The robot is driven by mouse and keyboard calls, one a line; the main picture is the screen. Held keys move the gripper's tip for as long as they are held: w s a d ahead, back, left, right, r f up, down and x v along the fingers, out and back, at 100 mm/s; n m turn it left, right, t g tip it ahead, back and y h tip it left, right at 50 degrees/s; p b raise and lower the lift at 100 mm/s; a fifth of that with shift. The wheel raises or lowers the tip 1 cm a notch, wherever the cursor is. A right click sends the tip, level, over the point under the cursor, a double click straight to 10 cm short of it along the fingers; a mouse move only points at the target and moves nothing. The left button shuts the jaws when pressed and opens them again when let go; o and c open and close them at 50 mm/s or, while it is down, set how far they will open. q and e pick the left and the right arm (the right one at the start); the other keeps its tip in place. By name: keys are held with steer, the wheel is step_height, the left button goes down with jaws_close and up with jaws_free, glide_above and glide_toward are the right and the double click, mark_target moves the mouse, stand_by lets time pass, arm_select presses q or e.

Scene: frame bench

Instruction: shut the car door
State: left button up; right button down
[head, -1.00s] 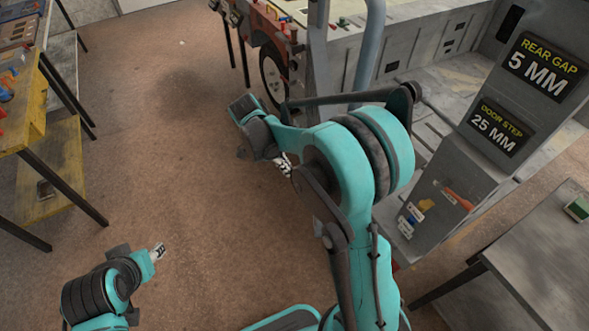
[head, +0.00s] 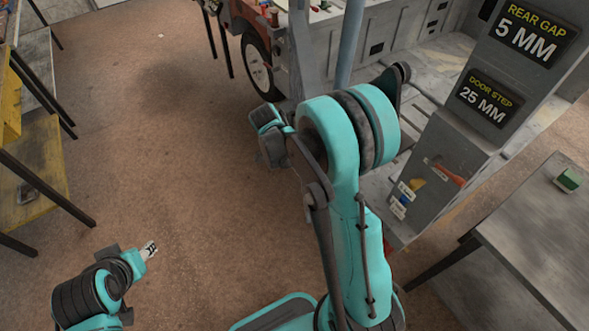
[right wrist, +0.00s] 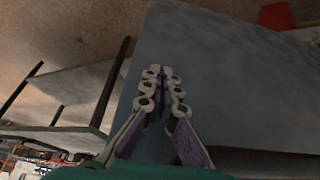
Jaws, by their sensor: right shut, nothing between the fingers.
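The car body (head: 400,40), pale grey with a red front end and a dark wheel (head: 257,66), stands at the top of the head view. I cannot make out its door for certain; my right arm covers part of that side. My right gripper (right wrist: 161,74) is shut and empty in the right wrist view and hidden behind its arm in the head view. A large flat grey-blue panel (right wrist: 225,75) lies beyond its fingertips; I cannot tell whether it is the door or whether they touch. My left gripper (head: 149,250) is at lower left over bare floor, its fingers too small to read.
A grey sign post (head: 450,150) reading "REAR GAP 5 MM" and "DOOR STEP 25 MM" stands right of my right arm. A grey table (head: 530,250) is at lower right. A yellow shelf table (head: 40,165) is at left. The brown floor between is clear.

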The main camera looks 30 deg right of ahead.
steer(key=s+d+n, duration=0.2)
steer(key=s+d, duration=0.1)
steer(key=d, duration=1.4)
steer(key=s+d+n+t+b, duration=0.1)
steer(key=s+d+n, duration=0.1)
steer(key=d, duration=1.6)
steer(key=shift+s+r+t, duration=0.15)
steer(key=shift+s+t, duration=0.15)
steer(key=shift+s, duration=0.4)
